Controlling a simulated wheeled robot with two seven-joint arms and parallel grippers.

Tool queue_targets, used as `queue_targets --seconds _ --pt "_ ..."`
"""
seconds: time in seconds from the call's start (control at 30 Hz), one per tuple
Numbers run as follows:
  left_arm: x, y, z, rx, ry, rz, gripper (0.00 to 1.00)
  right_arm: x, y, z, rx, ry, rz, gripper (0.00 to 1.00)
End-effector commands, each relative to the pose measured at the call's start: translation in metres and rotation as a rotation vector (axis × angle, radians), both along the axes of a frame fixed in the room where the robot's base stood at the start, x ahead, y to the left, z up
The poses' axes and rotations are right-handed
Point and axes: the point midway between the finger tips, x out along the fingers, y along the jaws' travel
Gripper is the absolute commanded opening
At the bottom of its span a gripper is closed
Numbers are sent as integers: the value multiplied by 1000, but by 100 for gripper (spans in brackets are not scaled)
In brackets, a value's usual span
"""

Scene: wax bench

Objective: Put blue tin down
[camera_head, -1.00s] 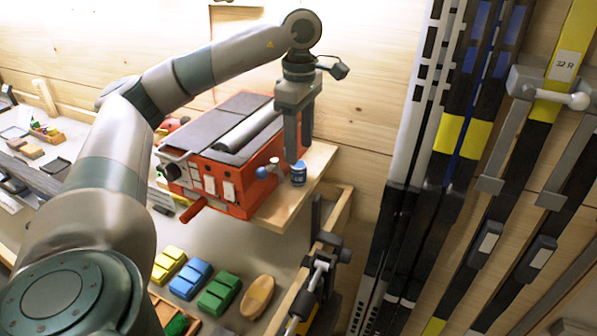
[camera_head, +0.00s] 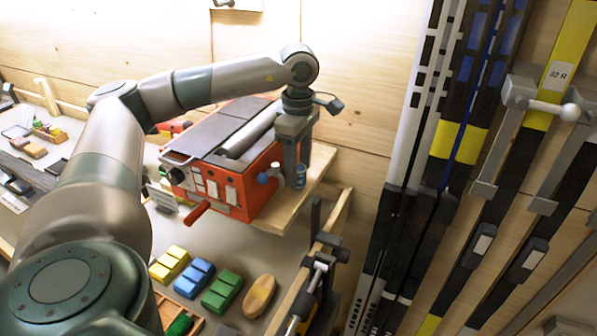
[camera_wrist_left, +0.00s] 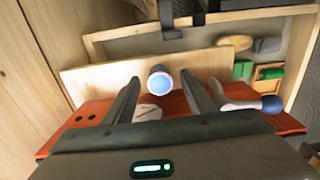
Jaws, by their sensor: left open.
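The blue tin (camera_head: 300,177) stands on the light wooden board at the right end of the red machine. It has a pale top, seen nearly from above in the left wrist view (camera_wrist_left: 160,80). My left gripper (camera_head: 294,180) points down at the tin, with one finger in front of part of it. In the left wrist view the jaws (camera_wrist_left: 160,84) are open, with one finger on each side of the tin and gaps visible. My right gripper is not in view.
The red machine (camera_head: 225,187) with a grey roller top is close beside the gripper; a blue-knobbed lever (camera_head: 265,177) is just left of the tin. The wooden board (camera_head: 280,218) ends just right of it. Coloured blocks (camera_head: 194,280) and an oval brush (camera_head: 259,296) lie below.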

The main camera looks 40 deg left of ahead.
Motion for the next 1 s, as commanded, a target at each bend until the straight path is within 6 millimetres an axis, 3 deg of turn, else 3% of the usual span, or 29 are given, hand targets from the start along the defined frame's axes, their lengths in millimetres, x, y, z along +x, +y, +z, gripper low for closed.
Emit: queue_targets --seconds 0.47,0.6,0.67,1.0 --pt "0 0 -1 0 0 0 51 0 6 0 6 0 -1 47" --pt "0 0 -1 0 0 0 17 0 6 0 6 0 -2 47" --pt "0 0 -1 0 0 0 7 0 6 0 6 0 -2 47" --pt "0 0 0 0 -1 0 3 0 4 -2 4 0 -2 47"
